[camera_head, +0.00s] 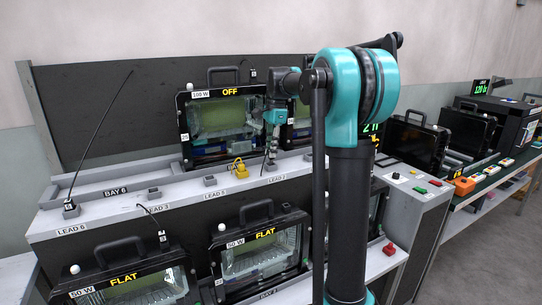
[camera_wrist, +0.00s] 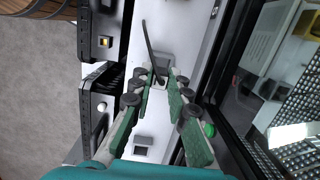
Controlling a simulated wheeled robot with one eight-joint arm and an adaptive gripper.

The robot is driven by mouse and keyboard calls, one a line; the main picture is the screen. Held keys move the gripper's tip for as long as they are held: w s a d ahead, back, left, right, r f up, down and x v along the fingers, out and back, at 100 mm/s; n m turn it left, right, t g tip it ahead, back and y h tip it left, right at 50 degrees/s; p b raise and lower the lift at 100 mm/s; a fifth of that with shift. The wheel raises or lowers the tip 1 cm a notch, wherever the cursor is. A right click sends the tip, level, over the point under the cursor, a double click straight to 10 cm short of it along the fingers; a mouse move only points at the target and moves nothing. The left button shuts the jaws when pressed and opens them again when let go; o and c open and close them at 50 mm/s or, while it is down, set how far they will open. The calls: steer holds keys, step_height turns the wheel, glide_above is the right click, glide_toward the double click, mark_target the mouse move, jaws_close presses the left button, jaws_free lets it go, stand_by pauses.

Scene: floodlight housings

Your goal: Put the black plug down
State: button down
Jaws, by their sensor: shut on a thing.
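My gripper (camera_head: 270,158) reaches down over the grey ledge (camera_head: 213,172) near the LEAD 2 label. In the wrist view its two green-padded fingers (camera_wrist: 161,78) are closed in on a small black plug (camera_wrist: 160,76), mostly hidden between the fingertips. A dark cable (camera_wrist: 150,42) runs up from it. Grey block-shaped holders (camera_wrist: 143,143) stand on the ledge, one right by the fingertips. I cannot tell whether the plug touches that holder. In the head view I cannot make out the held plug clearly.
A floodlight housing marked OFF (camera_head: 222,122) stands just behind the ledge, close to my gripper. Housings marked FLAT (camera_head: 262,250) stand in front and below. A yellow clip-like piece (camera_head: 238,170) is left of my gripper.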

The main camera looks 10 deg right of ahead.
steer(key=shift+f, duration=1.2)
steer(key=shift+f, duration=0.1)
steer(key=c, duration=1.5)
jaws_free()
steer(key=shift+o, duration=0.2)
step_height(320, 180, up, 12)
steer(key=d, duration=0.1)
steer(key=shift+w+d, duration=0.2)
steer(key=shift+w, duration=0.05)
